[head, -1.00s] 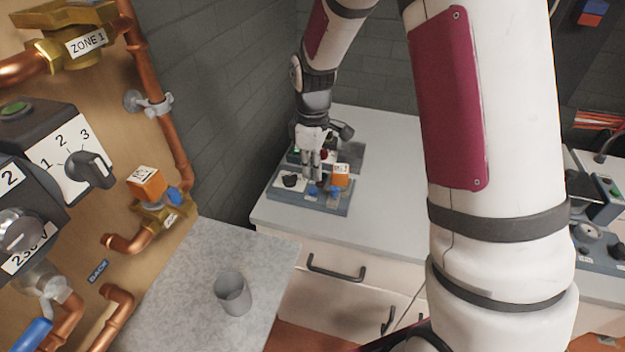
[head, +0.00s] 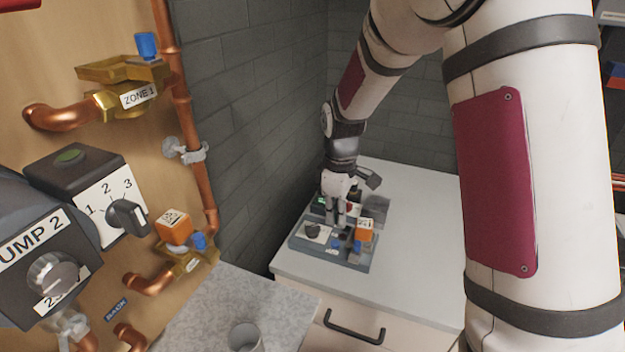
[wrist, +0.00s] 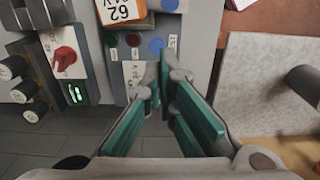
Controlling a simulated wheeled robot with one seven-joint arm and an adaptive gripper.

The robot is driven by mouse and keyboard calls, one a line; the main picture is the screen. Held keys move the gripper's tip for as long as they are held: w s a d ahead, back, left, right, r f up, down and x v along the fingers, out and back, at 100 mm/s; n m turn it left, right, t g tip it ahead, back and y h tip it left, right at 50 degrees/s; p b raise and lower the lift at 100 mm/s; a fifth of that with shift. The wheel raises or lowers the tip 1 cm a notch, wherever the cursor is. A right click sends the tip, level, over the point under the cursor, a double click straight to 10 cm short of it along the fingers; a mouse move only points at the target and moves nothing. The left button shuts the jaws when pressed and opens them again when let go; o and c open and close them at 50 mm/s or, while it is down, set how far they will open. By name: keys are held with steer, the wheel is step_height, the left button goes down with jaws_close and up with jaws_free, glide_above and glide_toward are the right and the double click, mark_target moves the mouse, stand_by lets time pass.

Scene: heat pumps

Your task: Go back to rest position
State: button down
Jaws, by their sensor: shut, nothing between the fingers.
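My gripper (head: 336,215) hangs at the end of my arm above a grey control box (head: 362,264) on the white cabinet top. Its fingers are shut and empty, and point down at the box. In the wrist view the green-padded fingers (wrist: 168,72) meet over the box's lower edge. Whether the fingertips touch the box cannot be told. The box carries an orange block (head: 364,231), a blue part (head: 335,245) and a black knob (head: 313,230). The fingers partly hide its middle.
A grey cup (head: 246,338) stands on the grey worktop (head: 213,305) at the lower left. A wooden panel with copper pipes (head: 181,110) and a pump (head: 50,265) is at the left. A brick wall (head: 260,100) stands behind. The cabinet top (head: 415,230) is clear right of the box.

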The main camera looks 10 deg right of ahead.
steer(key=s+r+m+t, duration=0.4)
steer(key=s+r+m, duration=0.3)
steer(key=s+r, duration=1.1)
steer(key=s+r+m+t, duration=0.1)
steer(key=s+r+m, duration=0.1)
steer(key=s, duration=0.6)
steer(key=shift+d+m, duration=0.25)
steer(key=shift+m, duration=0.65)
stand_by(0.5)
